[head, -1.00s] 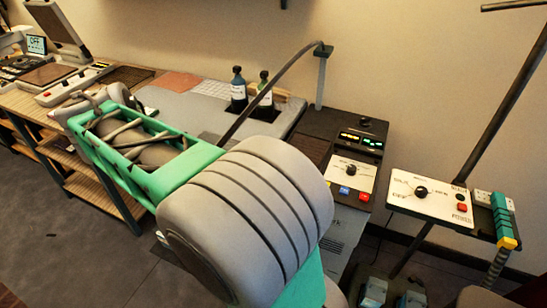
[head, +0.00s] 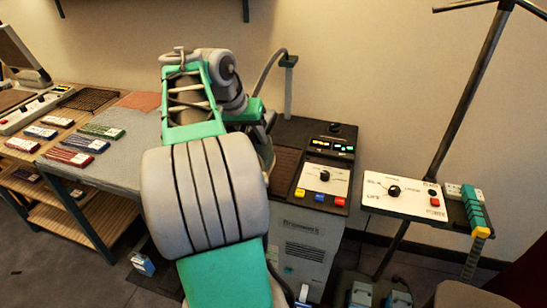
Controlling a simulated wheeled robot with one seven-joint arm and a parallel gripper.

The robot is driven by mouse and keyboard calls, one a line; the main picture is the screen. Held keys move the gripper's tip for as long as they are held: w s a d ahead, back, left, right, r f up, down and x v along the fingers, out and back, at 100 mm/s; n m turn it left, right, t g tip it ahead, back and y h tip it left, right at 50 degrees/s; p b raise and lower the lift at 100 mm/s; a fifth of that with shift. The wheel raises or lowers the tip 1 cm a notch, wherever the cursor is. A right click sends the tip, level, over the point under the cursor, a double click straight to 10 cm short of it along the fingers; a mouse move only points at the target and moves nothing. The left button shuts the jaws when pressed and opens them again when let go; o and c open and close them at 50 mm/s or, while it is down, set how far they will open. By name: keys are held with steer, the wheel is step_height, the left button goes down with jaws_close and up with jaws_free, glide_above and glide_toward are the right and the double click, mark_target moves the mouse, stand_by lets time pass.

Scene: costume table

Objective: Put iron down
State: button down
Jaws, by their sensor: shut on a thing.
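My arm reaches away over the worktable and hides much of its right part. The end of my arm, with my gripper (head: 265,150), shows as grey parts just behind my upper arm, at the left edge of the brown pad (head: 287,168) on the ironing unit. My forearm and upper arm cover most of it, and the fingertips cannot be made out. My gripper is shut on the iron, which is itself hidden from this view. A dark curved hose (head: 268,78) rises from behind my wrist to an upright post (head: 289,85).
The unit's control panel (head: 323,179) has a dial, coloured buttons and green lights. Several labelled blocks (head: 69,157) lie on the table at left. A second control box (head: 405,194) stands at right beside a slanted pole (head: 465,115). Pedals are on the floor below.

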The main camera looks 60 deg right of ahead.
steer(key=d+f, duration=0.1)
steer(key=d, duration=0.3)
steer(key=d+f, duration=0.1)
steer(key=d, duration=0.1)
steer(key=shift+d+f+p, duration=0.3)
steer(key=shift+d+p, duration=0.05)
steer(key=w+d+x, duration=0.1)
steer(key=x, duration=0.9)
steer(key=shift+w, duration=0.3)
steer(key=c, duration=1.6)
jaws_free()
steer(key=shift+f, duration=0.35)
steer(key=o, duration=0.5)
steer(key=shift+r+p, duration=0.15)
steer(key=shift+p, duration=0.15)
